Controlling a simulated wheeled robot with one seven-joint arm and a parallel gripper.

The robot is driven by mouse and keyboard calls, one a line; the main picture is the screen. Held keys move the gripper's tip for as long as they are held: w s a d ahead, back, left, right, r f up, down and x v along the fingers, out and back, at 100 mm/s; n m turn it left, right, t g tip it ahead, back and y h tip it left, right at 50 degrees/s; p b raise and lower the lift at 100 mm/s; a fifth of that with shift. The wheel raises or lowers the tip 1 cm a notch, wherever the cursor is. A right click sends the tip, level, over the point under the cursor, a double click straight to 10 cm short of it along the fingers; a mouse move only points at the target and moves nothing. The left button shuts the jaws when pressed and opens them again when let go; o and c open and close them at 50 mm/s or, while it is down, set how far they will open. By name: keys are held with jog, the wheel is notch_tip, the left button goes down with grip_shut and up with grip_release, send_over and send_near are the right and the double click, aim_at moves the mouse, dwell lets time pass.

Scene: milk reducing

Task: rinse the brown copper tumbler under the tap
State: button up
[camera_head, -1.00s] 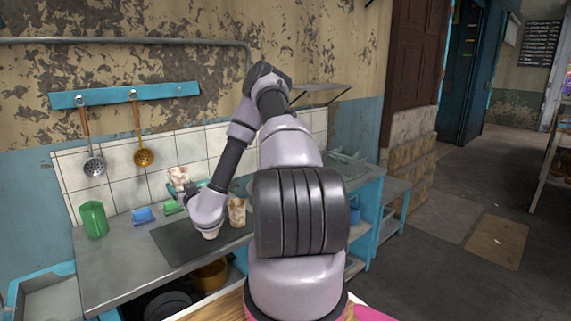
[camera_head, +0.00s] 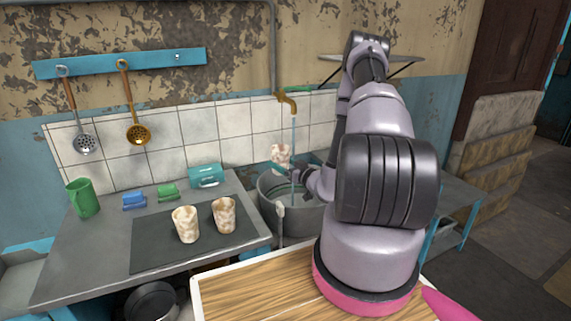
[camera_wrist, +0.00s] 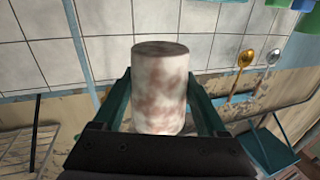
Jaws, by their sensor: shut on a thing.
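My gripper (camera_head: 284,167) is shut on a tumbler (camera_head: 281,154), mottled white with brown patches. In the wrist view the tumbler (camera_wrist: 160,88) sits between the two green fingers (camera_wrist: 160,75). I hold it above a grey metal basin (camera_head: 268,204). The brass tap (camera_head: 287,101) is on the tiled wall, with a stream of water (camera_head: 294,150) falling from it. The tumbler is just left of the stream in the picture; I cannot tell whether water touches it. Two similar mottled tumblers, one (camera_head: 185,225) left and one (camera_head: 224,215) right, stand on a dark mat (camera_head: 150,250).
On the counter (camera_head: 70,270) are a green mug (camera_head: 84,198), a blue block (camera_head: 134,201), a green block (camera_head: 168,192) and a teal box (camera_head: 206,176). A wooden board (camera_head: 262,297) is in front of me.

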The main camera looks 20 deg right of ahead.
jog(key=shift+s+d+f, duration=0.2)
jog(key=shift+s+d, duration=0.05)
jog(key=shift+d, duration=0.1)
jog(key=shift+w+d, duration=0.1)
jog(key=w+d+f, duration=0.2)
jog(key=w+d, duration=0.6)
jog(key=w, duration=0.2)
jog(key=shift+w+d+f, duration=0.15)
jog(key=shift+w+f, duration=0.2)
jog(key=shift+s+d, duration=0.1)
dwell(0.5)
jog(key=shift+s+d, duration=0.3)
jog(key=shift+d, duration=0.1)
jog(key=s+a, duration=0.5)
jog(key=s, duration=0.1)
jog(key=shift+s, duration=0.15)
dwell(0.6)
